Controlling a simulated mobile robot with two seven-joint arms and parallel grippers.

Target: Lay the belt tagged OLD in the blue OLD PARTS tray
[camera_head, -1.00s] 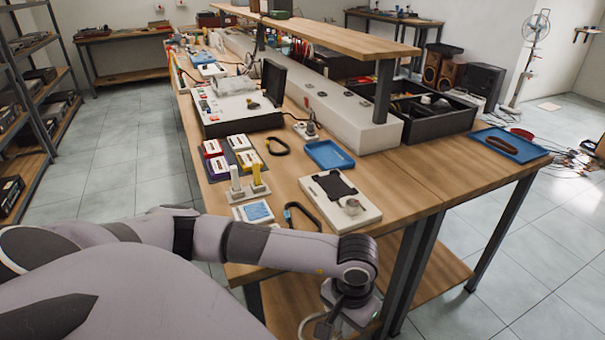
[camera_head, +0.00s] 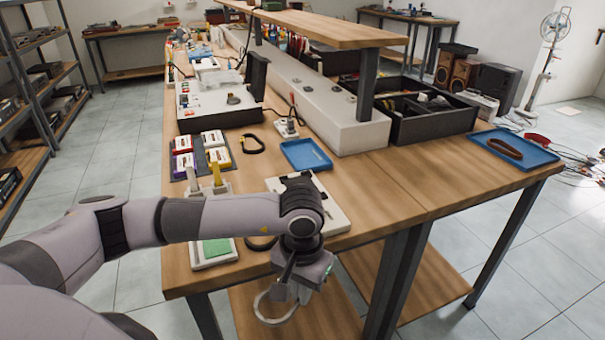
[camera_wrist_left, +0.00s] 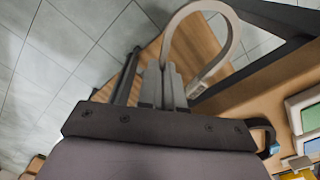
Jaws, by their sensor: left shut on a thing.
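My left gripper (camera_head: 290,285) hangs beyond the front edge of the bench, above the lower shelf. It is shut on a pale grey belt (camera_head: 262,308), which hangs as an open loop. In the left wrist view the belt (camera_wrist_left: 231,30) arches from the closed fingers (camera_wrist_left: 165,85) and carries a small light tag (camera_wrist_left: 196,89); its writing is too small to read. One blue tray (camera_head: 305,154) lies mid-bench, with only a thin streak visible in it. Another blue tray (camera_head: 533,157) at the right corner holds a brown belt (camera_head: 505,148). I cannot read a label on either. My right gripper is out of view.
A dark looped belt (camera_head: 253,144) lies left of the middle tray. Another (camera_head: 262,243) is partly hidden under my arm; its blue tag shows in the wrist view (camera_wrist_left: 271,149). A white device (camera_head: 335,214) is partly covered. Bare wood (camera_head: 400,185) lies between the trays.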

